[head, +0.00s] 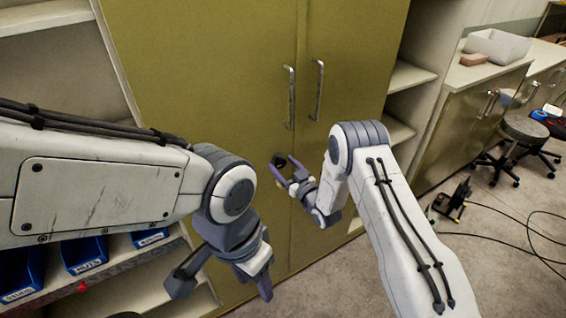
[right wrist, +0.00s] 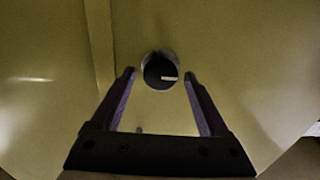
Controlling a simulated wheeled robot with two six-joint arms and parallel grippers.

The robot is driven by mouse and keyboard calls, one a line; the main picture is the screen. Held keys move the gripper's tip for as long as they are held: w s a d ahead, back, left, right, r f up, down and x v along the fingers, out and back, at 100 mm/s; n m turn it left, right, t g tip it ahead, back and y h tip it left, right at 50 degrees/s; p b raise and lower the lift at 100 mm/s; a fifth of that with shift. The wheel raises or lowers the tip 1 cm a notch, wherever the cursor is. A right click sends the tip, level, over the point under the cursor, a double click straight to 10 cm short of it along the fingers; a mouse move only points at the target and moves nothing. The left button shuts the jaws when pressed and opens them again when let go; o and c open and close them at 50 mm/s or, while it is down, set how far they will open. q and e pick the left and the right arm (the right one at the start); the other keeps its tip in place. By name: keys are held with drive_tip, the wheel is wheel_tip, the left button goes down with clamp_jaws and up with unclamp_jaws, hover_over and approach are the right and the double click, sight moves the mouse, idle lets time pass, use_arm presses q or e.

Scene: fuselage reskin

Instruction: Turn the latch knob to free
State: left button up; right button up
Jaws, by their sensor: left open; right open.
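The latch knob (right wrist: 158,70) is a round black knob with a pale rim, set on the olive cabinet front. Its white mark points to the right, nearly level, in the right wrist view. It shows small and dark in the head view (head: 279,157). My right gripper (right wrist: 160,76) is open, with one purple finger on each side of the knob and gaps between. It also shows in the head view (head: 285,170), close to the knob; contact cannot be seen. My left gripper (head: 223,288) is open and empty, low and left of the knob.
The cabinet doors (head: 230,60) carry two upright handles (head: 291,98) above the knob. Blue bins (head: 85,255) stand on a shelf at the lower left.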

drive_tip(key=shift+w+a, duration=0.1)
drive_tip(key=shift+w, duration=0.05)
clamp_jaws()
drive_tip(key=shift+f+n+b, duration=0.15)
drive_tip(key=shift+n+b, duration=0.25)
drive_tip(key=shift+b, duration=0.25)
drive_tip(key=n+b, duration=0.2)
drive_tip(key=b, duration=0.1)
drive_tip(key=n+b, duration=0.3)
drive_tip(key=b, duration=0.1)
drive_tip(key=n+b, duration=0.2)
drive_tip(key=b, duration=0.1)
drive_tip(key=shift+a+f, duration=0.1)
drive_tip(key=shift+f, duration=0.15)
drive_tip(key=n+b, duration=0.8)
drive_tip(key=b, duration=0.5)
drive_tip(key=shift+a+n, duration=0.1)
drive_tip(key=shift+n, duration=0.3)
drive_tip(key=shift+r+n+b, duration=0.15)
drive_tip(key=shift+n+b, duration=0.65)
drive_tip(key=shift+b, duration=0.55)
